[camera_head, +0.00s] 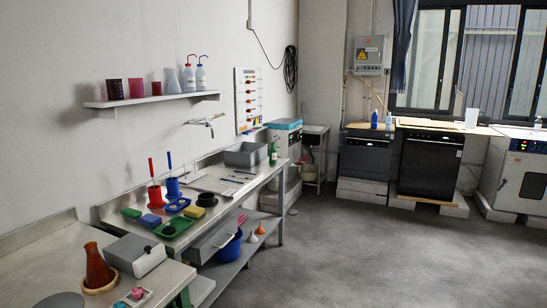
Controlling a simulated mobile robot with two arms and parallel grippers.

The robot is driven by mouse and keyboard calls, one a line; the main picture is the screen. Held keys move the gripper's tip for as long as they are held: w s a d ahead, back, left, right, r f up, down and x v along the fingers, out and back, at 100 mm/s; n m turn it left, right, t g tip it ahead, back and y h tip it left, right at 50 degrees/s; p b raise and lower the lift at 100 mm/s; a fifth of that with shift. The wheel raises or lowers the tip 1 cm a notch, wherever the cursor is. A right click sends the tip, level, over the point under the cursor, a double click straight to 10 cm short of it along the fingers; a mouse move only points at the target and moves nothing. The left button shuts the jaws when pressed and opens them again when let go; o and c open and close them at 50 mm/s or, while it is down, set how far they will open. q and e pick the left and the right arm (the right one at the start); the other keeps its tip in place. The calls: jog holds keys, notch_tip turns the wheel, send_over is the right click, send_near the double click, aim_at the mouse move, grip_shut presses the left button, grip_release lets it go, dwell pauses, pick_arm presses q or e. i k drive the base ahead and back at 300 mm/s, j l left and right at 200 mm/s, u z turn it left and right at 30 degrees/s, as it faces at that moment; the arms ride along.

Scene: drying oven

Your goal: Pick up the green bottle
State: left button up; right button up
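A small green bottle (273,153) stands upright at the far end of the long metal counter (258,185), just right of a grey basin (245,154). It looks dark green and is small in the picture. Neither of my grippers is in view, and nothing is seen touching the bottle.
Brushes in red (155,194) and blue (173,187) holders, sponges and trays crowd the counter's near part. A brown flask (98,268) stands on the nearer table. A blue bucket (230,246) is on the lower shelf. The grey floor (345,245) to the right is clear.

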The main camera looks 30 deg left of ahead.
aim_at(272, 149)
jog(key=i+u, duration=0.15)
jog(key=i, duration=3.45)
